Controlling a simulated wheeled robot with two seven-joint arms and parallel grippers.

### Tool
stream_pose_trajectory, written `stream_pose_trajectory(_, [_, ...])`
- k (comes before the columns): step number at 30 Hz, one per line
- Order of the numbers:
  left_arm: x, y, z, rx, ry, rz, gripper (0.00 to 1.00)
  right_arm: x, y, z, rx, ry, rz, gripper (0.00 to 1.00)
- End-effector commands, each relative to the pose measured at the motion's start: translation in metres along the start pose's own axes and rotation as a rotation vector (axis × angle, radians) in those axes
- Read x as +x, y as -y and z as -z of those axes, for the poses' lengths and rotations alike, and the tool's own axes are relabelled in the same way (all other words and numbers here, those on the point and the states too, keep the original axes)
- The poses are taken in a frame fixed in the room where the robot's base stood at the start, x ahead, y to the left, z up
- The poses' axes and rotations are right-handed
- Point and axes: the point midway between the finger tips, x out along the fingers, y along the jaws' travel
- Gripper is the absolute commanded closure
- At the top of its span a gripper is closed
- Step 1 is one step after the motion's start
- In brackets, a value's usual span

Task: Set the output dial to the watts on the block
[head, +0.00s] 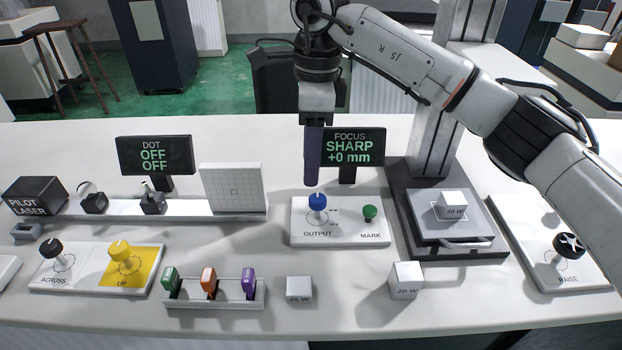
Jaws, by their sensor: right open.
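The output dial, a blue knob (317,202), stands on a white panel (337,239) labelled OUTPUT and MARK. My right gripper (313,183) points down just above the blue knob, fingers open and apart from it as far as I can see. A white block (451,205) sits on the grey stage; its small lettering seems to read 30 W. Two more white blocks lie on the table: one seems marked 40 W (299,289), the other 20 W (406,280). The dial's pointer setting is too small to read. My left gripper is out of view.
A green MARK button (370,213) is right of the dial. The focus display (353,147) reads SHARP +0 mm; the dot display (154,155) reads OFF OFF. ACROSS and UP knobs, a rack (214,294) of coloured keys, and a RAISE knob (568,245) stand around.

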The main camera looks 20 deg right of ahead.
Motion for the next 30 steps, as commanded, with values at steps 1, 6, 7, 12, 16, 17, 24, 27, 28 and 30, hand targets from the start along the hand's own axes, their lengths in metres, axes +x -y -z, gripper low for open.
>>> stream_pose_trajectory(1, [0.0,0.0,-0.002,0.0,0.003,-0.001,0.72,-0.006,0.005,0.008,0.007,-0.028,0.018,0.54])
stream_pose_trajectory(6, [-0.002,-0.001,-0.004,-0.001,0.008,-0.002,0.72,0.003,0.008,0.016,0.013,-0.058,0.029,0.54])
stream_pose_trajectory(7, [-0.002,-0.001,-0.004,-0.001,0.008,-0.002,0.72,0.007,0.008,0.016,0.013,-0.057,0.03,0.54])
stream_pose_trajectory(12, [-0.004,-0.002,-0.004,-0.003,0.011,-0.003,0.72,0.039,0.008,0.017,0.013,-0.055,0.028,0.54])
stream_pose_trajectory(16, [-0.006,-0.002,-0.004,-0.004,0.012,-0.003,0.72,0.062,0.009,0.018,0.013,-0.053,0.028,0.54])
stream_pose_trajectory(17, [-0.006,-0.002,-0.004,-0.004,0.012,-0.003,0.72,0.066,0.009,0.018,0.013,-0.052,0.029,0.54])
stream_pose_trajectory(24, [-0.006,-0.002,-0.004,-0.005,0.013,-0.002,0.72,0.089,0.01,0.019,0.013,-0.05,0.03,0.54])
stream_pose_trajectory(27, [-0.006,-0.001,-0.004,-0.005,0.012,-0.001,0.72,0.091,0.01,0.019,0.013,-0.05,0.031,0.54])
stream_pose_trajectory(28, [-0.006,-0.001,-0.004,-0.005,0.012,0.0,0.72,0.091,0.01,0.019,0.013,-0.05,0.031,0.54])
stream_pose_trajectory(30, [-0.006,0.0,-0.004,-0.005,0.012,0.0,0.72,0.091,0.01,0.019,0.013,-0.05,0.031,0.54])
